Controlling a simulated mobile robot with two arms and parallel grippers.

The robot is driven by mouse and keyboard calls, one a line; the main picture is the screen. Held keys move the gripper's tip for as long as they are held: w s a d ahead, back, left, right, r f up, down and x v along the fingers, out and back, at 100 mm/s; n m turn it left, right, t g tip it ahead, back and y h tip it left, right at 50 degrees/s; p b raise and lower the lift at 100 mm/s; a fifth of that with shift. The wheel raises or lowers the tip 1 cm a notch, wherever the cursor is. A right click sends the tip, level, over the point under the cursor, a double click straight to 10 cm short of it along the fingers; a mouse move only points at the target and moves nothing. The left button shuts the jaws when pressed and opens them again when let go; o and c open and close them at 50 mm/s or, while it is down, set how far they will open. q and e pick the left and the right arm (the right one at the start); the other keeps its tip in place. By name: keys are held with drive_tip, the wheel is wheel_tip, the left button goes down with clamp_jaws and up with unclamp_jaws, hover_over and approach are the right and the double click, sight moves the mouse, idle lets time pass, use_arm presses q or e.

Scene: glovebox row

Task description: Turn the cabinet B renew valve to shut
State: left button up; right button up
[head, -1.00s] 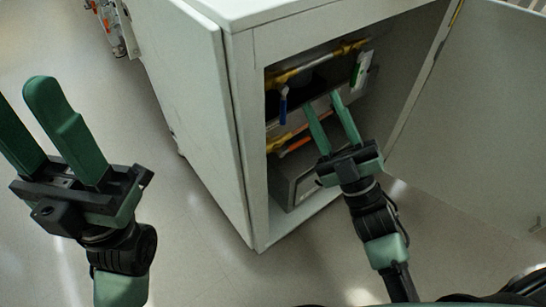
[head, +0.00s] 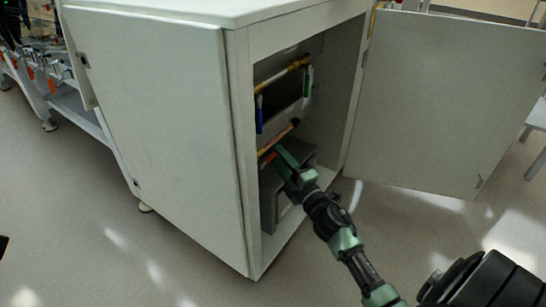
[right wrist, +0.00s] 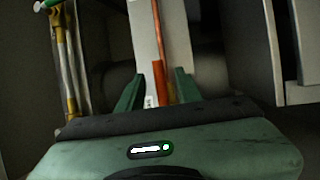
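Inside the open cabinet (head: 245,150) brass and copper pipes carry lever handles. A blue handle (head: 259,114) and a green handle (head: 308,82) hang at the upper pipe. An orange handle (right wrist: 159,82) sits lower, by a copper pipe (right wrist: 163,35). No label shows which one is the renew valve. My right gripper (head: 284,155) reaches inside at the lower pipe. In the right wrist view its fingers (right wrist: 157,90) are apart, one on each side of the orange handle, with gaps visible. My left gripper is out of view.
A grey box (head: 268,195) stands on the cabinet floor below the pipes. A bench frame (head: 80,110) is at the far left. The floor in front is clear.

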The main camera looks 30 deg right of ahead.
drive_tip(key=shift+w+r, duration=0.2)
drive_tip(key=shift+w, duration=1.1)
clamp_jaws()
drive_tip(key=shift+a, duration=0.1)
idle(0.4)
